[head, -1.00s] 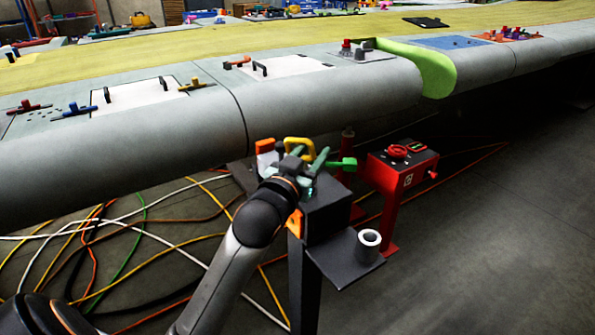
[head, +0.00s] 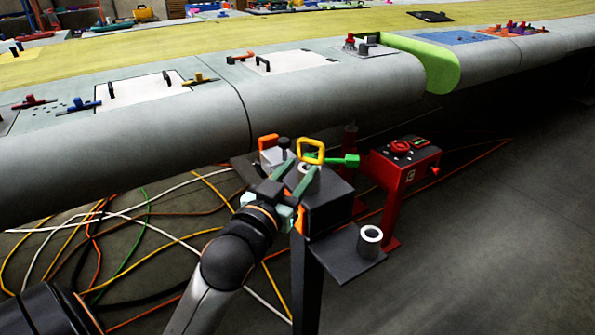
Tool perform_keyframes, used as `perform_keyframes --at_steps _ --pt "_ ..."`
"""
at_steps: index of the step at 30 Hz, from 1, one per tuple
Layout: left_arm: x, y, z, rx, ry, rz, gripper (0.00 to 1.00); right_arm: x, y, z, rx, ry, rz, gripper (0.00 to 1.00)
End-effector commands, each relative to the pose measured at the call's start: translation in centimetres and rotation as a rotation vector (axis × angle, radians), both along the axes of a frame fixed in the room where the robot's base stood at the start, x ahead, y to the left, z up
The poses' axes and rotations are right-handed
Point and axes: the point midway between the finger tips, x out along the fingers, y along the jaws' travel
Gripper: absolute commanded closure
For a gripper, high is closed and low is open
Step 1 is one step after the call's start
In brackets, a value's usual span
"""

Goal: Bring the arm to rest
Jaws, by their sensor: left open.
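My left gripper (head: 296,182) is in the head view at lower centre, its arm coming up from the bottom left. Its two greenish fingers are apart with nothing seen between them. It is just in front of and above the near side of a dark stand (head: 330,205). On the stand are a yellow loop handle (head: 311,149), a green handle (head: 340,160), an orange piece (head: 268,141) and a light grey cylinder, partly hidden by the fingers. My right gripper does not show.
The long grey wing (head: 330,95) with panels and clamps runs across behind the stand. A red control box (head: 402,160) on a post stands right of it. Cables (head: 125,245) lie on the floor; floor at right is clear.

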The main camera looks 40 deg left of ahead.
Motion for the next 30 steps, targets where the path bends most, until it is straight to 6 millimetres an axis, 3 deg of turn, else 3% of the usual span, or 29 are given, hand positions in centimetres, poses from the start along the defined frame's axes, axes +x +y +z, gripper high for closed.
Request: perform_keyframes --at_steps 11,14,17,19,21,24,30 --pt "0.0 0.0 -0.2 0.000 0.006 -0.001 0.55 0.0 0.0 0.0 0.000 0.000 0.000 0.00" --pt "-0.2 -0.4 -2.1 -0.005 0.070 -0.006 0.55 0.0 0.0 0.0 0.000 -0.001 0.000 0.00" --pt "-1.3 -1.2 -6.7 -0.015 0.229 -0.021 0.55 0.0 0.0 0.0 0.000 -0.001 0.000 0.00" --pt "-2.9 -2.2 -11.0 -0.023 0.388 -0.042 0.55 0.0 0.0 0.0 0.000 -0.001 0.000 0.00" --pt "-5.2 -3.2 -15.3 -0.028 0.554 -0.069 0.55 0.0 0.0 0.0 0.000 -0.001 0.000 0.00" --pt "-8.6 -4.6 -19.8 -0.032 0.749 -0.107 0.55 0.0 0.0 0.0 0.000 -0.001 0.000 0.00" --pt "-14.9 -6.8 -25.5 -0.035 1.040 -0.185 0.55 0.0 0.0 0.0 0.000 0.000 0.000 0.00"
